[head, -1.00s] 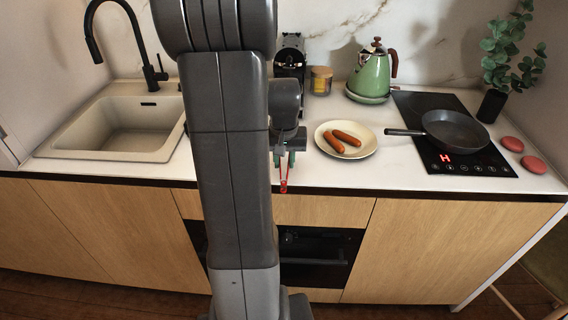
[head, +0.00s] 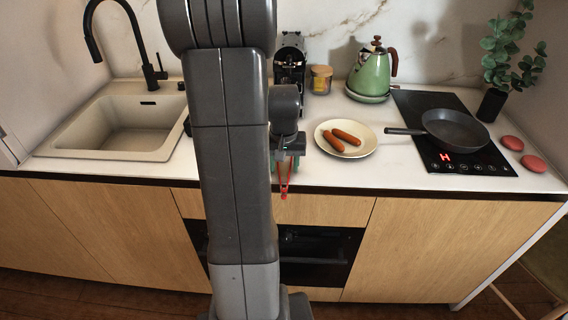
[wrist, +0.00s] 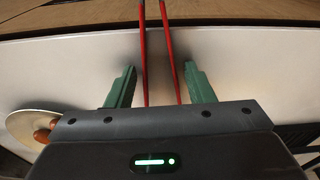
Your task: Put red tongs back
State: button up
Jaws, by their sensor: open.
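The red tongs (head: 284,187) show at the counter's front edge in the head view, just below my gripper (head: 287,165). In the wrist view the two red arms of the tongs (wrist: 171,55) run between the green fingers of my gripper (wrist: 160,88) and on past the counter edge. The fingers stand apart, with a gap on each side of the tongs. The near end of the tongs is hidden behind the gripper body. I cannot tell whether the tongs touch the counter.
A plate with two sausages (head: 370,152) lies right of my gripper. Further right are a black hob (head: 440,160) with a frying pan (head: 455,130) and a green kettle (head: 371,75) behind. A sink (head: 120,130) is at left. Dark oven (head: 320,250) below.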

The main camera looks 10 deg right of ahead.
notch_tip(320, 180, up, 12)
jog(key=s, duration=0.1)
jog(key=shift+s+a, duration=0.2)
